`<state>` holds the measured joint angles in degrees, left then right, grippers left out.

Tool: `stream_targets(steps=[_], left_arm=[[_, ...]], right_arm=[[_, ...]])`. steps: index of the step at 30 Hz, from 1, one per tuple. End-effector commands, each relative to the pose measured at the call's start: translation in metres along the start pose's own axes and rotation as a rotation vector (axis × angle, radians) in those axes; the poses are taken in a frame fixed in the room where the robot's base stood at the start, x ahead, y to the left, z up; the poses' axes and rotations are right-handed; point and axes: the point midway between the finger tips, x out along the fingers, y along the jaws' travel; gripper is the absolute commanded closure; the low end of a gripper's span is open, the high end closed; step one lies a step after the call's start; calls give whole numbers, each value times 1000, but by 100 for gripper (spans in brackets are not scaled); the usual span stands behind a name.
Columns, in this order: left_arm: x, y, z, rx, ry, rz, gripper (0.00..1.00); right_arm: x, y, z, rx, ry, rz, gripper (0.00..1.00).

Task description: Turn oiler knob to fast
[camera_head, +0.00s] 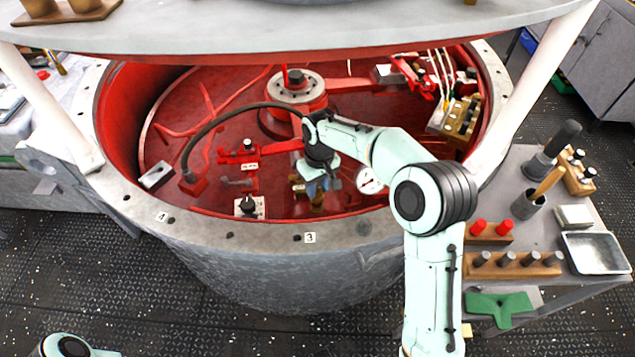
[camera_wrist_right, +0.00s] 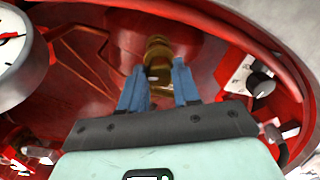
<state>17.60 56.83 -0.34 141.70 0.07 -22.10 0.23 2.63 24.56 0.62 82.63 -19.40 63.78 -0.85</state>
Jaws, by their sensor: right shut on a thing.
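My right gripper (camera_head: 317,190) reaches down inside the red round pit. Its blue fingers (camera_wrist_right: 160,85) are shut on an amber, brass-coloured oiler (camera_wrist_right: 158,58), which stands at the pit's near wall. In the head view the oiler (camera_head: 318,201) shows just below the fingers, partly hidden by them. No fast or slow marking is readable. A black knob on a white plate (camera_head: 249,206) sits to the left of the gripper, apart from it; it also shows at the right of the wrist view (camera_wrist_right: 262,84). My left gripper is out of view.
A round white gauge (camera_head: 370,180) is close to the right of the gripper. Red valves (camera_head: 240,156) and a dark curved hose lie to the left. A side table (camera_head: 590,212) with tools and a metal tray stands at right.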

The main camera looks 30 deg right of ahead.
Motion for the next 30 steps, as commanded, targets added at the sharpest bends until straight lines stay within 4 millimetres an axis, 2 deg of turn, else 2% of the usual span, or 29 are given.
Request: stream_targets(steps=[3,30], left_arm=[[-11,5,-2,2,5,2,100],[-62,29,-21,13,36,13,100]], right_arm=[[-3,0,-1,-113,-4,0,99],[-3,-1,-2,-968,-37,0,99]])
